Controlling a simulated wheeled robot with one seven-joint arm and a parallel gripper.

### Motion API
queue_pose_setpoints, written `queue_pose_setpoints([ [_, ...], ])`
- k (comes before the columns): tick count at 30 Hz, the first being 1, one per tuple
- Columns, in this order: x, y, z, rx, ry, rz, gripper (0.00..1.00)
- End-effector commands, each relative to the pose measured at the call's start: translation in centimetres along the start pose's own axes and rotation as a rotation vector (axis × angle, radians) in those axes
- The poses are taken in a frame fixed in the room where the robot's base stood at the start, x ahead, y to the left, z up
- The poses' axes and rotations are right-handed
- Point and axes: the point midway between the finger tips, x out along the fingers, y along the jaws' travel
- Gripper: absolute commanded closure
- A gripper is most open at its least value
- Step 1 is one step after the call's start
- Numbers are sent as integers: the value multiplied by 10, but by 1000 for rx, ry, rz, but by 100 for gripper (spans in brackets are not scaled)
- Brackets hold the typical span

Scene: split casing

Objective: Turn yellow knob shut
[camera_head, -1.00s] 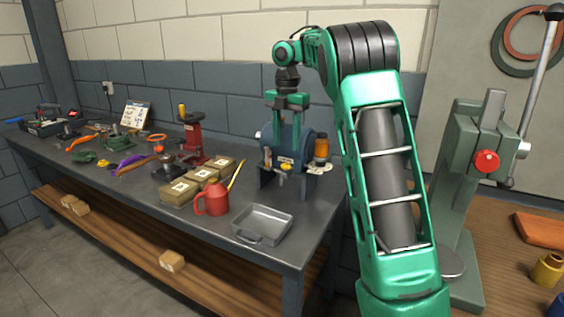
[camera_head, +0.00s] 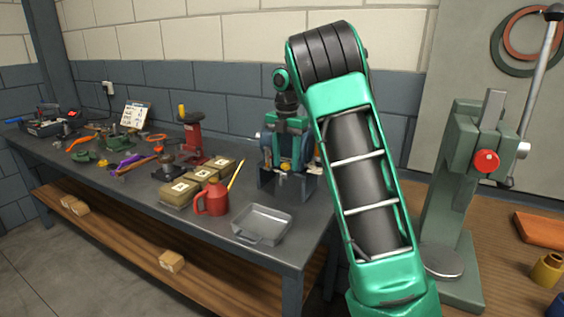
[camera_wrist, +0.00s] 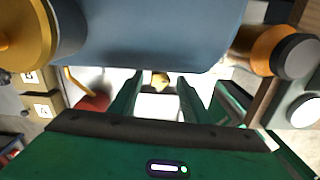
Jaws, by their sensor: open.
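The blue casing (camera_wrist: 150,35) fills the top of the wrist view. In the head view it stands on the bench, mostly hidden behind my gripper (camera_head: 286,152). The small yellow knob (camera_wrist: 160,79) is low on its front and also shows in the head view (camera_head: 285,166). My gripper points down in front of the casing with its jaws open. In the wrist view the knob appears between the two green fingertips (camera_wrist: 158,90). I cannot tell whether either finger touches it.
A grey metal tray (camera_head: 262,237) lies in front of the casing. A red can (camera_head: 211,201) and several tan boxes (camera_head: 180,192) stand to the left. An orange jar (camera_wrist: 262,47) is close on the right in the wrist view. A green press (camera_head: 450,200) stands at the right.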

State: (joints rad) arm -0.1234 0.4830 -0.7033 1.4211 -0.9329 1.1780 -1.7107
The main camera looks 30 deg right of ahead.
Motion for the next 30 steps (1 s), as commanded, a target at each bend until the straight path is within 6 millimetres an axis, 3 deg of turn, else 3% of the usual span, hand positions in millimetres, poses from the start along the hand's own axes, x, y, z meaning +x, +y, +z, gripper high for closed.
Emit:
queue_pose_setpoints([
  [1,0,0,0,0,0,0,57],
  [6,0,0,0,0,0,0,98],
  [9,0,4,-7,-2,1,0,98],
  [17,0,1,0,47,0,2,98],
  [30,-1,0,2,341,-2,3,98],
])
